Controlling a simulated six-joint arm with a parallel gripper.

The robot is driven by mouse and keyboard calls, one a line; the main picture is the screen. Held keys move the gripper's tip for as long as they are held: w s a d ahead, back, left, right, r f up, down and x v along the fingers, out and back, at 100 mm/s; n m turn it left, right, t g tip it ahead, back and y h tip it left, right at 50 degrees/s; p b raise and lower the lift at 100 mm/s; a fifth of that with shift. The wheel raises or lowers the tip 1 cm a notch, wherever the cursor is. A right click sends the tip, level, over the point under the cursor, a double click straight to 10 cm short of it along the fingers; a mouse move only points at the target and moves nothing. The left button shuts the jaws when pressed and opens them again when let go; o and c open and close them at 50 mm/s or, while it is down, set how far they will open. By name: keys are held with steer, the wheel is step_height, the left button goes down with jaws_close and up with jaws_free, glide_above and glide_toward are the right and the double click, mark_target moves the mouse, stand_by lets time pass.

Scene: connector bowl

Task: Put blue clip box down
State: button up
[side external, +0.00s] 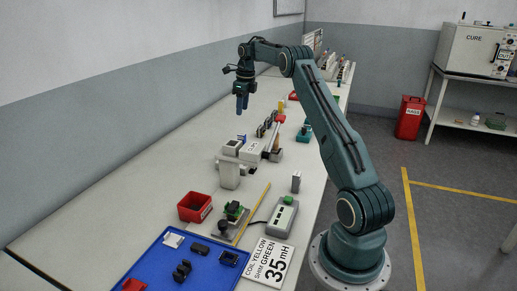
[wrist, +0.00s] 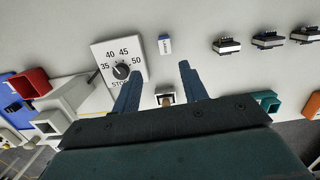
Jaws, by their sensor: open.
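A small blue box with a white label (wrist: 165,44), which looks like the blue clip box, lies on the pale bench beyond my fingertips in the wrist view. A small blue patch (side external: 241,137) below my gripper in the side view may be the same box. My gripper (side external: 240,113) points down above the bench, near the wall. In the wrist view my gripper (wrist: 160,68) has its two blue fingers wide apart, with nothing held between the tips. The box is apart from both fingers.
A dial unit (wrist: 119,62) stands just left of the box. Several dark coil parts (wrist: 268,40) stand in a row to the right. A red bin (side external: 195,207), a blue tray (side external: 205,270) and a label card (side external: 268,262) are nearer the camera. The bench along the wall is clear.

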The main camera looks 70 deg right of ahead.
steer(key=a+r+n+t, duration=0.1)
steer(key=a+r+n, duration=0.55)
steer(key=a, duration=0.35)
steer(key=a+r+n, duration=0.5)
steer(key=a+r, duration=0.2)
steer(key=a, duration=0.4)
steer(key=s+a+r+n+t, duration=0.1)
steer(key=s+a+r+n, duration=0.1)
steer(key=s+a+n, duration=0.4)
steer(key=s+a+r+n, duration=0.1)
steer(key=s+a+n, duration=0.2)
steer(key=a, duration=0.4)
steer(key=s+a+f+n+t, duration=0.1)
steer(key=s+a+f+n, duration=0.2)
steer(key=s+a+n, duration=0.2)
steer(key=s+a+f+n+t, duration=0.1)
steer(key=s+a+f+n, duration=0.3)
steer(key=s+n, duration=0.6)
steer(key=s+a, duration=0.1)
steer(key=s, duration=0.2)
steer(key=shift+a, duration=0.3)
